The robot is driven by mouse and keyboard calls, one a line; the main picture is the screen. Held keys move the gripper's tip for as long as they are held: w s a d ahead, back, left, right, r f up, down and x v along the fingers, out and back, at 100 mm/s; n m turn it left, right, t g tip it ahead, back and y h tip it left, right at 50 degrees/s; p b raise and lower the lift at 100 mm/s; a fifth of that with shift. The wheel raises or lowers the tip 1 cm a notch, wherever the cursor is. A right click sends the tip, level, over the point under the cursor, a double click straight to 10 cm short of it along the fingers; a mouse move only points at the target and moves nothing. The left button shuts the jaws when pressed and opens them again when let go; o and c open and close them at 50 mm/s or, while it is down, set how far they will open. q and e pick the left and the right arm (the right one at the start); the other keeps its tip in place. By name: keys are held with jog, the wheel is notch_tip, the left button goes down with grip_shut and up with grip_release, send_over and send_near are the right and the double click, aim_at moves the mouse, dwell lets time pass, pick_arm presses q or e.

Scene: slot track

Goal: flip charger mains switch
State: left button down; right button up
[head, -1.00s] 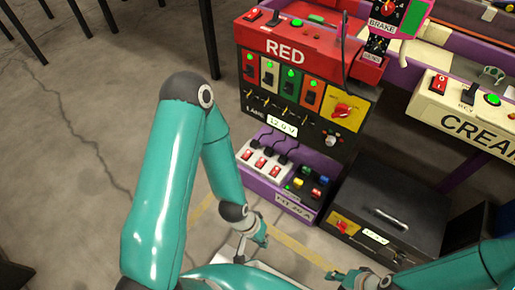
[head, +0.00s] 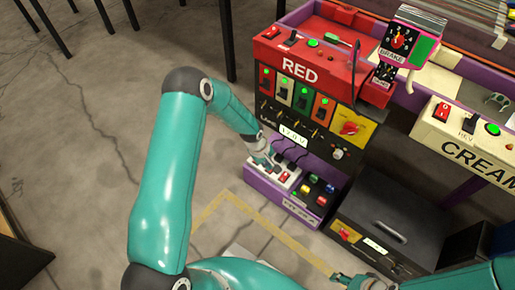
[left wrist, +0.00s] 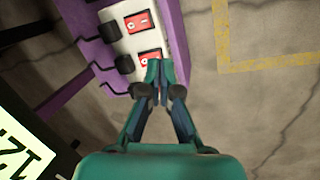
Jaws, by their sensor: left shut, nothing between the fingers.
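A white socket strip (head: 291,186) with red rocker switches lies on a purple shelf, with black plugs along its back side. Another red switch (left wrist: 137,22) is farther up the strip. My right gripper (head: 343,278) is low at the picture's bottom, its fingers unclear.
A purple-sided shelf (head: 283,199) holds the strip and a black box with coloured buttons (head: 314,188). Above is the RED panel (head: 300,70) with lit green lamps and a 12.0 V label. A black case (head: 395,215) stands at the right. The floor left is clear.

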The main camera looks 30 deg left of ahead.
pick_arm(q)
jog(key=w+a+r+n+y+p, duration=0.1)
jog(key=w+a+r+n, duration=0.3)
jog(key=a, duration=0.5)
jog(key=shift+y, duration=0.4)
pick_arm(e)
jog(key=shift+r, duration=0.95)
pick_arm(q)
jog(key=shift+w+d, duration=0.1)
jog(key=shift+w, duration=0.05)
jog(key=w+f+b, duration=0.1)
jog(key=f, duration=0.3)
jog(key=w+f+b, duration=0.1)
jog(key=f+b, duration=0.1)
jog(key=f, duration=0.3)
jog(key=f+b, duration=0.1)
jog(key=f, duration=0.3)
jog(key=shift+w+d+f+b, duration=0.1)
jog(key=shift+w+f+b, duration=0.15)
jog(key=shift+w+b, duration=0.15)
pick_arm(e)
notch_tip(320, 180, down, 5)
jog(key=shift+r, duration=0.1)
